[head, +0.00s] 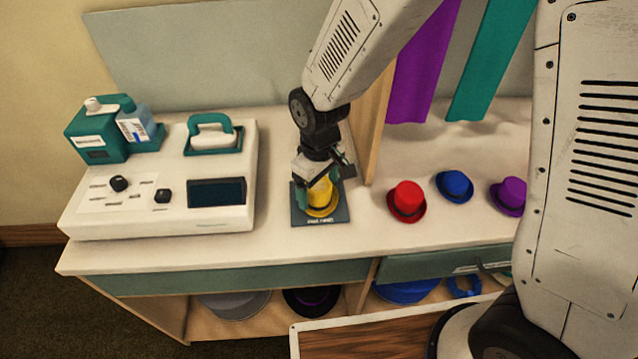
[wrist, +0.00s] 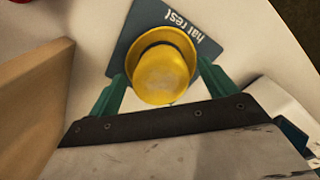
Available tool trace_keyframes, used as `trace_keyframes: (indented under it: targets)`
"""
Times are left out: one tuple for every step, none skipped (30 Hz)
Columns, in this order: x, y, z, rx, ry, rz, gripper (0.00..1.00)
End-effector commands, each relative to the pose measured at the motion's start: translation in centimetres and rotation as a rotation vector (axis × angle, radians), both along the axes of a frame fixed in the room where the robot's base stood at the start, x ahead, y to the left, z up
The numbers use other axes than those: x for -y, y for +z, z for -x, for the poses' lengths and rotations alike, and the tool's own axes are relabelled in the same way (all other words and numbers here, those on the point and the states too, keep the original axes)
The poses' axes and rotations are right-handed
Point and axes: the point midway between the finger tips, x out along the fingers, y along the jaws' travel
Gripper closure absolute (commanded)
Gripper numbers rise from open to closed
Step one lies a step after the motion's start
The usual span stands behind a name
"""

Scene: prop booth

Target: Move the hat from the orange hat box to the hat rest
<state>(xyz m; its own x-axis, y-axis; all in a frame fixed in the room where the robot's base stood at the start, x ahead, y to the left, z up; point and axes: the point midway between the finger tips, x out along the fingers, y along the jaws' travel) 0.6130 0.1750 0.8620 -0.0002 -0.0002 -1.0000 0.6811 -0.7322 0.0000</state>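A yellow hat (head: 321,197) sits on the dark hat rest (head: 300,215), a flat square pad labelled "hat rest" on the counter. The hat is upright, crown up, and also shows in the wrist view (wrist: 162,75), with the hat rest (wrist: 205,42) under it. My gripper (head: 318,187) is low over the hat. In the wrist view its two teal fingers (wrist: 160,85) stand on either side of the hat, with slim gaps beside the crown, so it looks open. I do not make out an orange hat box in either view.
A red hat (head: 407,201), a blue hat (head: 455,186) and a purple hat (head: 509,195) stand to the right. A wooden divider (head: 371,130) rises close behind my gripper. A white console (head: 165,190) is on the left. Other hats lie on the shelf below.

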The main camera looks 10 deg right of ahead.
Motion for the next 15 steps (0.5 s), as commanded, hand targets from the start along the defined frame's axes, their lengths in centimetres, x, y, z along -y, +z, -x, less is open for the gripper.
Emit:
trace_keyframes:
  targets:
    - [0.0,0.0,0.0,0.000,0.000,0.000,0.16]
    - [0.0,0.0,0.0,0.000,0.000,0.000,0.16]
    - [0.0,0.0,0.0,0.000,0.000,0.000,0.16]
    - [0.0,0.0,0.0,0.000,0.000,0.000,0.16]
    - [0.0,0.0,0.0,0.000,0.000,0.000,0.16]
    - [0.0,0.1,0.0,0.001,0.000,-0.001,0.16]
    - [0.0,0.3,0.0,0.001,0.000,-0.001,0.16]
    - [0.0,0.5,0.0,0.001,0.000,-0.001,0.16]
    - [0.0,1.0,-0.1,0.003,0.000,-0.001,0.16]
    - [-0.1,1.4,-0.1,0.004,0.000,-0.003,0.16]
    - [0.0,1.9,-0.1,0.004,0.000,-0.002,0.16]
    - [-0.1,2.6,-0.1,0.005,0.000,-0.003,0.16]
    - [-0.1,3.2,-0.1,0.005,0.000,-0.003,0.16]
    - [-0.1,3.7,-0.1,0.005,0.000,-0.003,0.16]
    - [-0.1,4.4,-0.1,0.005,0.000,-0.003,0.16]
